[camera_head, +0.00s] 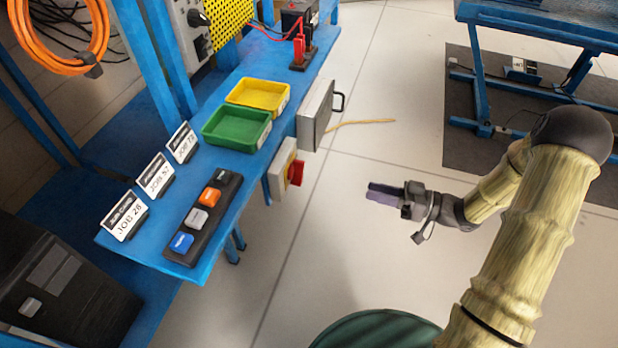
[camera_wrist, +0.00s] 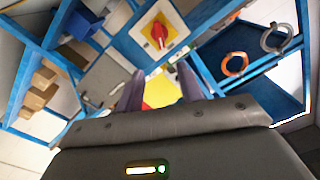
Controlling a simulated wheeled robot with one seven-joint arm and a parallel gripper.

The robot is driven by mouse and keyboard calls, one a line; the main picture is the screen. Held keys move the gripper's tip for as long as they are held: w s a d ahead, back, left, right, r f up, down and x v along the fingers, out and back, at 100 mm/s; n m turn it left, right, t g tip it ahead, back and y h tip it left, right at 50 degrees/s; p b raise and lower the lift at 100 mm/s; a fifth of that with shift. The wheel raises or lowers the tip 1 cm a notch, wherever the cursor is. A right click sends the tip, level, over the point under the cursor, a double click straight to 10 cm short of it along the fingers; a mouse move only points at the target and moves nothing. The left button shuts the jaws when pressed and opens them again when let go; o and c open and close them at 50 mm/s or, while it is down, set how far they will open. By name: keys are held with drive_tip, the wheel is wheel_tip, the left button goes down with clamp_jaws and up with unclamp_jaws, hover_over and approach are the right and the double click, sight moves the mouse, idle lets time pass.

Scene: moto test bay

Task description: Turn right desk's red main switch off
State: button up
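The red main switch (camera_head: 295,173) sits on a pale box (camera_head: 281,168) on the front side of the blue desk (camera_head: 222,235).
A grey box with a dark handle (camera_head: 316,115) juts from the desk front beside the switch. A green tray (camera_head: 237,128), a yellow tray (camera_head: 258,95) and a button strip (camera_head: 203,219) lie on the desk. Another blue table (camera_head: 545,25) stands at upper right. Floor between is clear.

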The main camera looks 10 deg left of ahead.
sight(303, 174)
drive_tip(key=shift+a, duration=0.1)
drive_tip(key=a+b, duration=0.1)
drive_tip(key=a, duration=0.4)
drive_tip(key=w+a+b, duration=0.1)
drive_tip(key=a, duration=0.5)
drive_tip(key=a+b, duration=0.1)
drive_tip(key=a, duration=0.5)
drive_tip(key=shift+w+a, duration=0.1)
drive_tip(key=shift+w, duration=0.1)
clamp_jaws()
